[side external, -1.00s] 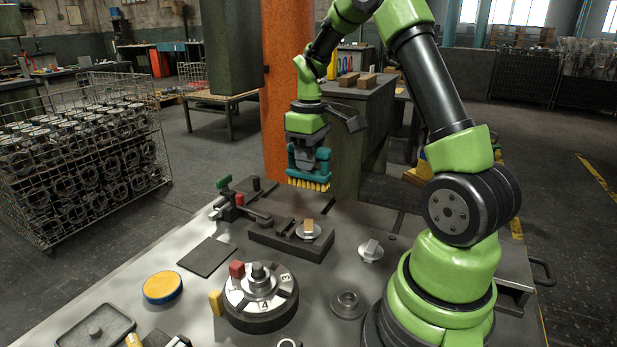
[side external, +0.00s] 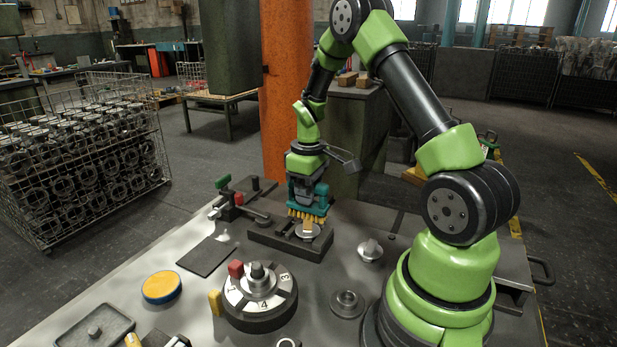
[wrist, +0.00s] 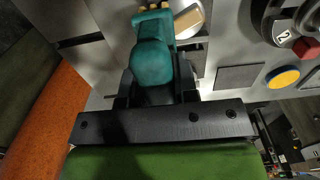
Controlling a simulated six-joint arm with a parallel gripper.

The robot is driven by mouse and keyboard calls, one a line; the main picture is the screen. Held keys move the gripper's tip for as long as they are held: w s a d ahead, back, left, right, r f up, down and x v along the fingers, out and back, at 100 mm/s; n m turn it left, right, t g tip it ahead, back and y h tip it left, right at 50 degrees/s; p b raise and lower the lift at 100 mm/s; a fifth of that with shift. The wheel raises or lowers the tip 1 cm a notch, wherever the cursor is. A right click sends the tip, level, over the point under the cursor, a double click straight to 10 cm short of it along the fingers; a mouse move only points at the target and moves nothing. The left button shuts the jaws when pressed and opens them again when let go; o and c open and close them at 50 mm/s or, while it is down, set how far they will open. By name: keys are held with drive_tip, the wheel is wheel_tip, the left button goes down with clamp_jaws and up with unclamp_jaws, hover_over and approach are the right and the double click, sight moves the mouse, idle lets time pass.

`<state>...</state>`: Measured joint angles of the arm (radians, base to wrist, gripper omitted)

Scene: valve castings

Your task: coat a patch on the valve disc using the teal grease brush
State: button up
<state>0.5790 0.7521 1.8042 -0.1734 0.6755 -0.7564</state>
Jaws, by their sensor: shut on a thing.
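My gripper (side external: 303,188) is shut on the teal grease brush (side external: 321,199) and points down. In the wrist view the brush's rounded teal body (wrist: 152,62) sits between the fingers of my gripper (wrist: 153,88). Its yellow bristles (side external: 304,214) face down. A pale round disc with a tan upright piece, likely the valve disc (side external: 300,232), sits on a dark block. It is partly covered by the bristles in the side view and lies just right of the brush tip in the wrist view (wrist: 189,19). I cannot tell whether bristles and disc touch.
The dark block (side external: 265,237) stands on the grey table. A lever fixture with green and red knobs (side external: 238,205) is left of it. A numbered dial (side external: 260,300), a yellow-topped round pad (side external: 161,287) and a dark mat (side external: 206,253) lie nearer the camera.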

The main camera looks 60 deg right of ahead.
drive_tip(key=shift+s+a, duration=0.2)
drive_tip(key=shift+a, duration=0.3)
drive_tip(key=shift+c, duration=0.4)
drive_tip(key=shift+s+a, duration=0.4)
drive_tip(key=shift+a, duration=0.4)
drive_tip(key=shift+s+a, duration=0.35)
drive_tip(key=shift+a, duration=0.4)
drive_tip(key=shift+s+a, duration=0.4)
drive_tip(key=shift+a, duration=0.4)
drive_tip(key=shift+w+d, duration=0.45)
drive_tip(key=shift+d, duration=0.45)
drive_tip(key=shift+w+d, duration=0.4)
drive_tip(key=shift+d, duration=0.5)
drive_tip(key=shift+w+d, duration=0.45)
drive_tip(key=shift+d, duration=0.45)
drive_tip(key=shift+w+d+r, duration=0.1)
drive_tip(key=shift+d, duration=0.1)
drive_tip(key=shift+r, duration=3.95)
